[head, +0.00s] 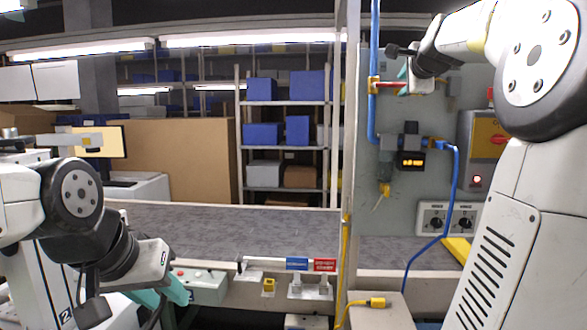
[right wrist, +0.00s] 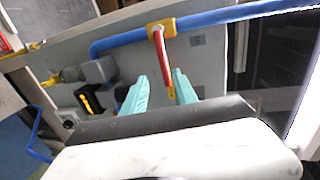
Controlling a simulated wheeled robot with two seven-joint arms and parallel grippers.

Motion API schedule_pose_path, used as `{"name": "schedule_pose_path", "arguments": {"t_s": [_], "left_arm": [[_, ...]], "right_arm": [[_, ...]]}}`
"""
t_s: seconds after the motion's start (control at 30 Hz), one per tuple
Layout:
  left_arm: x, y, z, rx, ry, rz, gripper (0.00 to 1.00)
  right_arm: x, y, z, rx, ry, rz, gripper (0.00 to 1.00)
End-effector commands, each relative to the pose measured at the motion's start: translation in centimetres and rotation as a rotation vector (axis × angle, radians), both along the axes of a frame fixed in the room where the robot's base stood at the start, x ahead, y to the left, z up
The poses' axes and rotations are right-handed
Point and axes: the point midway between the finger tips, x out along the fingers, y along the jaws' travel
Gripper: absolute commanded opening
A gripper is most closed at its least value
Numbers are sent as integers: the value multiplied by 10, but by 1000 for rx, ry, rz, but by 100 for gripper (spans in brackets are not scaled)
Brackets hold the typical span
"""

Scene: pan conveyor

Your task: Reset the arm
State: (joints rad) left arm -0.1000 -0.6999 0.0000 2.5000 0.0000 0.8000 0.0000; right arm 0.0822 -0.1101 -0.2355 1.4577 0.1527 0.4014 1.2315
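My right gripper (head: 403,76) is raised at the wall panel, beside a red valve handle (head: 388,84) on a vertical blue pipe (head: 374,40). The handle runs out from a yellow valve body (right wrist: 160,28) on the blue pipe. My left gripper (head: 164,294) is low at the left, its teal fingers pointing down and apart, with nothing seen between them. Its tips are partly hidden by my own wrist.
A grey conveyor belt (head: 220,222) runs across the middle and looks empty. A rail with blue and red labels (head: 297,264) is on its front edge, right of my left gripper.

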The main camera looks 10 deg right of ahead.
Motion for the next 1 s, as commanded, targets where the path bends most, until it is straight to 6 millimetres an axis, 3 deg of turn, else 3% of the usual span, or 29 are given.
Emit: {"name": "schedule_pose_path", "arguments": {"t_s": [0.13,0.27,0.4,0.6,0.8,1.0], "left_arm": [[0,0,0,0,0,0,36],[0,0,0,0,0,0,36],[0,0,0,0,0,0,36],[0,0,0,0,0,0,36],[0,0,0,0,0,0,36],[0,0,0,0,0,0,36]], "right_arm": [[-22,41,-39,-113,115,115,34],[-62,102,-101,-312,273,314,34],[-118,163,-171,-550,412,557,34],[-208,227,-269,-884,551,909,34],[-273,253,-335,-1105,615,1154,34],[-292,259,-354,-1172,630,1230,34]]}}
